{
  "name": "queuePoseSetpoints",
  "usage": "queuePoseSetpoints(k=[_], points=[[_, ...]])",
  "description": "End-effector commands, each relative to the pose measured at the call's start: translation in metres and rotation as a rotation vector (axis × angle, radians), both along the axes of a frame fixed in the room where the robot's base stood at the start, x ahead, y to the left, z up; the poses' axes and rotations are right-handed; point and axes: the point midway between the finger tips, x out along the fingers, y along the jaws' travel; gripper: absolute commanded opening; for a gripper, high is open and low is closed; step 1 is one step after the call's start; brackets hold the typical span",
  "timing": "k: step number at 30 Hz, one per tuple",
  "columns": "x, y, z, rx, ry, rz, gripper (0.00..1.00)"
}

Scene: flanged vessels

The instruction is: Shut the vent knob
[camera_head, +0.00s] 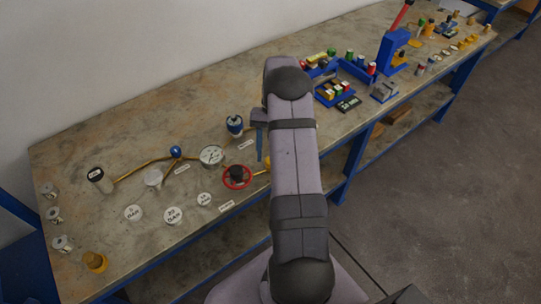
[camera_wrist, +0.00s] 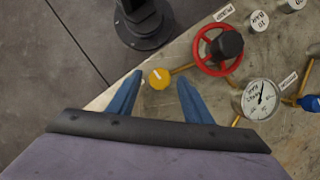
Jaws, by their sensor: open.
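The vent knob looks to be the small round yellow knob (camera_wrist: 159,78) with a short pale mark on its face, near the bench edge in the wrist view. In the head view only a sliver of yellow (camera_head: 268,164) shows beside my arm, which hides the rest. My gripper (camera_wrist: 160,77) is open. Its two blue fingers stand left and right of the knob in the wrist view, with gaps on both sides. I cannot tell the height between fingertips and knob. In the head view a blue finger (camera_head: 260,145) points down beside my arm.
A red handwheel (camera_wrist: 218,50) with a black hub sits close by, joined by brass pipe. A pressure gauge (camera_wrist: 261,99) and a blue-topped fitting (camera_head: 235,125) stand near. White labelled caps (camera_head: 173,215) lie at the front left of the bench. Blue trays (camera_head: 335,92) stand further right.

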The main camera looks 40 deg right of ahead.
Motion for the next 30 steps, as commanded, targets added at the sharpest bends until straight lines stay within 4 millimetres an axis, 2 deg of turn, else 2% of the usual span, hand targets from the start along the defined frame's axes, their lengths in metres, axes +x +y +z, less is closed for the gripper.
queuePoseSetpoints(k=[9, 15, 30], points=[[0.013, -0.012, 0.038, -0.004, -0.004, 0.000, 0.46], [0.017, -0.017, 0.055, -0.003, -0.004, 0.000, 0.46], [0.018, -0.017, 0.060, -0.002, -0.002, 0.000, 0.46]])
